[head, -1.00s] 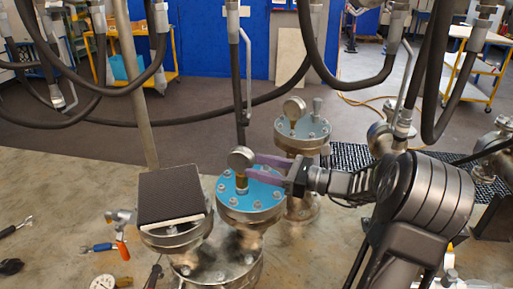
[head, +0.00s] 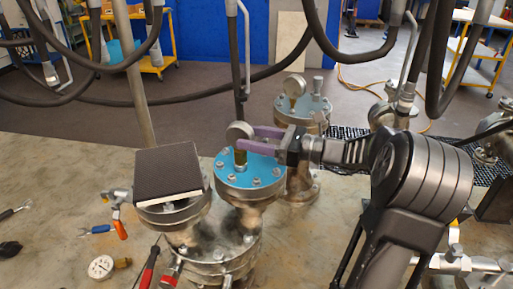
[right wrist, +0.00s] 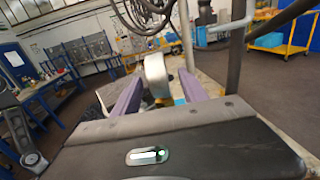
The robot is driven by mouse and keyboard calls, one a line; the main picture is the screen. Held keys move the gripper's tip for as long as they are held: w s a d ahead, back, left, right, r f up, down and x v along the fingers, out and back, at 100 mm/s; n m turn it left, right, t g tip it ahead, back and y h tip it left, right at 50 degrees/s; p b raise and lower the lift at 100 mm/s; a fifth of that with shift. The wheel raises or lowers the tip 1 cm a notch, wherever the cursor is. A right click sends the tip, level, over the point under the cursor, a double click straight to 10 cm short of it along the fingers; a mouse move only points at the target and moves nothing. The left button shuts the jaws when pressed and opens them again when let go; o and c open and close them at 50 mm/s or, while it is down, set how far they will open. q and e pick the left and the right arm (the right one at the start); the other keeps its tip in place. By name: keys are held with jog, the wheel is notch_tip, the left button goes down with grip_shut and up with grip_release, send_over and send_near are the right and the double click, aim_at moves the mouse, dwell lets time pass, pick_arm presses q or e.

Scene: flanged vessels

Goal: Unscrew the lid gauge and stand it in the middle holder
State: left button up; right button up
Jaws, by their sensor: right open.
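The lid gauge (head: 239,132) has a round silver head on a brass stem and stands upright on the blue lid (head: 265,176) of the middle flanged vessel. My right gripper (head: 246,139) reaches in from the right with its purple fingers level at the gauge. In the right wrist view the gauge (right wrist: 156,75) is between the two fingers (right wrist: 158,88), which are apart. Whether either finger touches it I cannot tell. My left gripper is not in view. I cannot make out a middle holder.
A dark square pad (head: 168,172) lies on the flange to the left. Another flanged vessel with a gauge (head: 294,87) stands behind. A loose gauge (head: 101,267), a red-handled tool (head: 148,268) and other tools lie on the bench. Black hoses hang above.

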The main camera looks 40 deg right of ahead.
aim_at(228, 133)
jog(key=w+a+b, duration=0.1)
jog(key=b, duration=0.2)
jog(key=shift+w+f+b, duration=0.1)
jog(key=shift+f+b, duration=0.1)
jog(key=shift+b, duration=0.2)
jog(key=x, duration=0.1)
jog(key=p+x, duration=0.1)
jog(key=x, duration=0.2)
jog(key=shift+r+p, duration=0.35)
jog(key=shift+p, duration=0.05)
jog(key=shift+w+a, duration=0.2)
jog(key=shift+w, duration=0.25)
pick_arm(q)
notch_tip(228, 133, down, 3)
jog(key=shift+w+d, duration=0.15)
pick_arm(e)
jog(key=shift+c, duration=0.5)
grip_shut()
